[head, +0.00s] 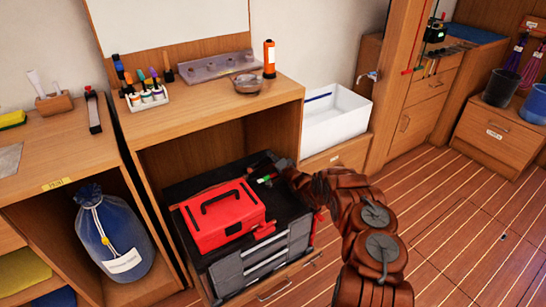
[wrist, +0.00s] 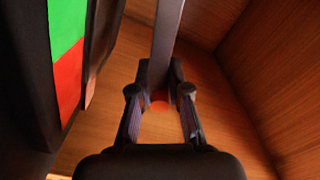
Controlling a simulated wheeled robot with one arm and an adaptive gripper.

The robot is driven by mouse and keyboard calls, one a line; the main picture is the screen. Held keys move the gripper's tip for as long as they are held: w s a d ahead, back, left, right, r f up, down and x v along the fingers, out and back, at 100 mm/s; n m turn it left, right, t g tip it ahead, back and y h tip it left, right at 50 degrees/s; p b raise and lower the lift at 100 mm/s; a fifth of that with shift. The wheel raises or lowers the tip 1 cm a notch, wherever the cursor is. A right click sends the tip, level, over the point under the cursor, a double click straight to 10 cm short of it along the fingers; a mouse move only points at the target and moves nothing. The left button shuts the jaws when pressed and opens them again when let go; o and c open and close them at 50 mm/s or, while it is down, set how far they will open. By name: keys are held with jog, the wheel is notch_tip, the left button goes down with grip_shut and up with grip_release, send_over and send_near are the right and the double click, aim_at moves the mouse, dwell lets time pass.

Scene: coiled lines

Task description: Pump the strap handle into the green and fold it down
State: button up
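The strap's indicator panel shows in the wrist view as a green patch (wrist: 68,22) above a red patch (wrist: 67,85), on a dark body at the left. In the head view, a small green and red mark (head: 266,179) shows on the chest top, beside my gripper (head: 268,168). In the wrist view my gripper (wrist: 160,97) has its two fingers apart. A grey bar (wrist: 166,30) runs down from the top to a dark block (wrist: 159,72) at the fingertips. It may be the strap handle; I cannot tell whether the fingers touch it. A round orange spot (wrist: 160,104) shows between the fingers.
A red toolbox (head: 222,213) sits on the black-topped grey drawer chest (head: 262,262) inside the wooden bench (head: 285,92). The bench top overhangs the chest. A blue bag (head: 110,238) stands at the left, a white bin (head: 336,118) at the right.

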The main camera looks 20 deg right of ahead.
jog(key=o, duration=0.4)
jog(key=shift+s, duration=0.1)
jog(key=shift+s+d, duration=0.3)
jog(key=shift+s, duration=1.65)
jog(key=shift+s+d, duration=0.3)
jog(key=shift+s, duration=1.65)
jog(key=shift+s+d, duration=0.3)
jog(key=shift+s, duration=1.65)
